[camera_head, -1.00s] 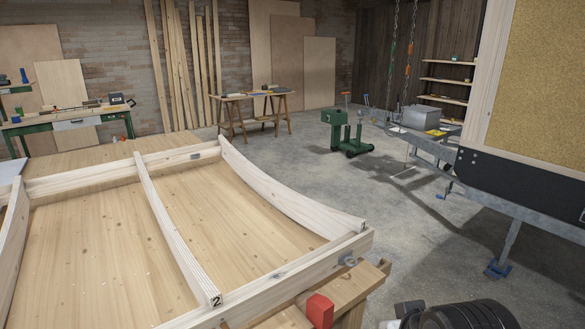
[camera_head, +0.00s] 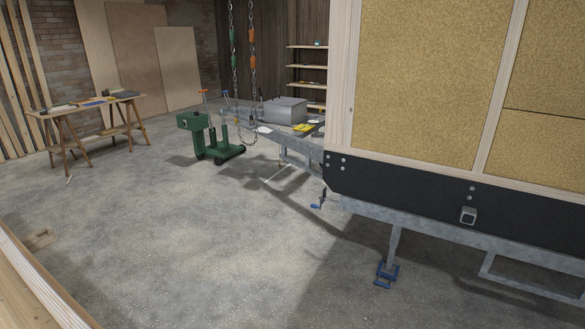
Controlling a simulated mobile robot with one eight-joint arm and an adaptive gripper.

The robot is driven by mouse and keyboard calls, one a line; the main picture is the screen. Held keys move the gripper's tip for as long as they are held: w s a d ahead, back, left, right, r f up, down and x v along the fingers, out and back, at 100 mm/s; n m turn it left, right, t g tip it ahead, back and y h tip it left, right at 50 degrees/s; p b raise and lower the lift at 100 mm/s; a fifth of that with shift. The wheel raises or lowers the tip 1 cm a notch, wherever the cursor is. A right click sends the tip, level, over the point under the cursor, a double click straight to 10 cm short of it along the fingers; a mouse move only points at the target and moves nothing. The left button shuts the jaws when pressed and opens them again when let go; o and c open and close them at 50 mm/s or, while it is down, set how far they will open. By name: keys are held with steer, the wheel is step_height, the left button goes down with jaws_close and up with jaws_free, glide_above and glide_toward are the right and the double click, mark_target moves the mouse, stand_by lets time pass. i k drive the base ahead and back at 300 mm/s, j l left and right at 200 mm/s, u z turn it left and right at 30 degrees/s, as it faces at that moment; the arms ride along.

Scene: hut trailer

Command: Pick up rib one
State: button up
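No rib with a readable number shows in the current head view, so I cannot pick out rib one. A pale wooden edge (camera_head: 38,285) cuts across the lower left corner. I cannot tell which timber part it belongs to. My gripper is not in view.
Bare concrete floor (camera_head: 190,240) fills the middle. The trailer hut wall (camera_head: 425,75) stands at right on a steel chassis, with a blue-footed support leg (camera_head: 387,273) below. A green wheeled machine (camera_head: 213,140) and a trestle table (camera_head: 90,110) stand further back. Chains (camera_head: 252,60) hang near the shelves (camera_head: 306,80).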

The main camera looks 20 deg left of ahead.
mark_target(67, 318)
steer(key=i+j+u, duration=0.15)
steer(key=i+u, duration=0.7)
steer(key=i, duration=0.25)
steer(key=i+l+u, duration=0.25)
steer(key=i+u, duration=0.2)
steer(key=i+l+u, duration=0.4)
steer(key=i, duration=0.2)
steer(key=i+j+u, duration=0.2)
steer(key=u, duration=0.2)
steer(key=i+j+u, duration=0.1)
steer(key=u, duration=0.35)
steer(key=i+u, duration=0.6)
steer(key=u, duration=0.25)
steer(key=i+l+u, duration=0.15)
steer(key=u, duration=0.25)
steer(key=i+j+u, duration=0.1)
steer(key=i, duration=0.3)
steer(key=i+j+u, duration=0.1)
steer(key=i+j, duration=0.2)
steer(key=i, duration=0.1)
